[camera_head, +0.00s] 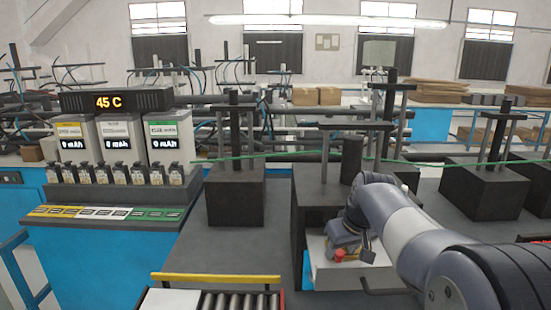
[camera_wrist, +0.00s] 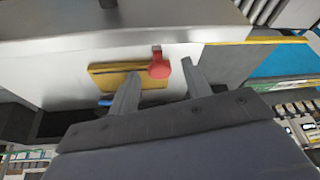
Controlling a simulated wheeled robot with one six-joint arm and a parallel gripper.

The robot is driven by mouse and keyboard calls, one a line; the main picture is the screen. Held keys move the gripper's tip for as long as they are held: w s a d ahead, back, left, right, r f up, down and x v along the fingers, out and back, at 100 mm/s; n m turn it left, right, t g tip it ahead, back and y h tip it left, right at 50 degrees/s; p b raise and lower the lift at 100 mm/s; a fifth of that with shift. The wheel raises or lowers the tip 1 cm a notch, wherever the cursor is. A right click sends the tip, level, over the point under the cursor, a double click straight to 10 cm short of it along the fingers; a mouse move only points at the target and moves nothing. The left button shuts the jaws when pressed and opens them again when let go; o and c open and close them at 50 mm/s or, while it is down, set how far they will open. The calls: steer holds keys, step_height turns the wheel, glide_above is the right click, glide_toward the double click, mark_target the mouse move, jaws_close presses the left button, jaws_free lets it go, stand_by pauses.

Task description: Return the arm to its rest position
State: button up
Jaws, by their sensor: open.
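My arm (camera_head: 400,225) reaches in from the lower right in the head view and bends down at its far end. My gripper (camera_head: 348,250) is low over a white box-like surface (camera_head: 350,278). In the wrist view the two fingers of my gripper (camera_wrist: 160,85) stand apart. A red knob (camera_wrist: 159,65) shows between and beyond the fingertips; it also shows in the head view (camera_head: 340,255). Behind the fingers is a yellow-brown plate (camera_wrist: 105,77) on a pale face. I see nothing held between the fingers. Whether a finger touches the knob or plate, I cannot tell.
Dark block stations with posts (camera_head: 235,195) stand left of and behind my arm. A bench with meters, a "45 C" display (camera_head: 115,101) and a row of small cells (camera_head: 125,175) is at left. A roller conveyor (camera_head: 240,301) with a yellow rail is at the front.

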steer(key=shift+n, duration=0.6)
steer(key=shift+v, duration=1.4)
steer(key=shift+d, duration=0.1)
steer(key=shift+r, duration=0.1)
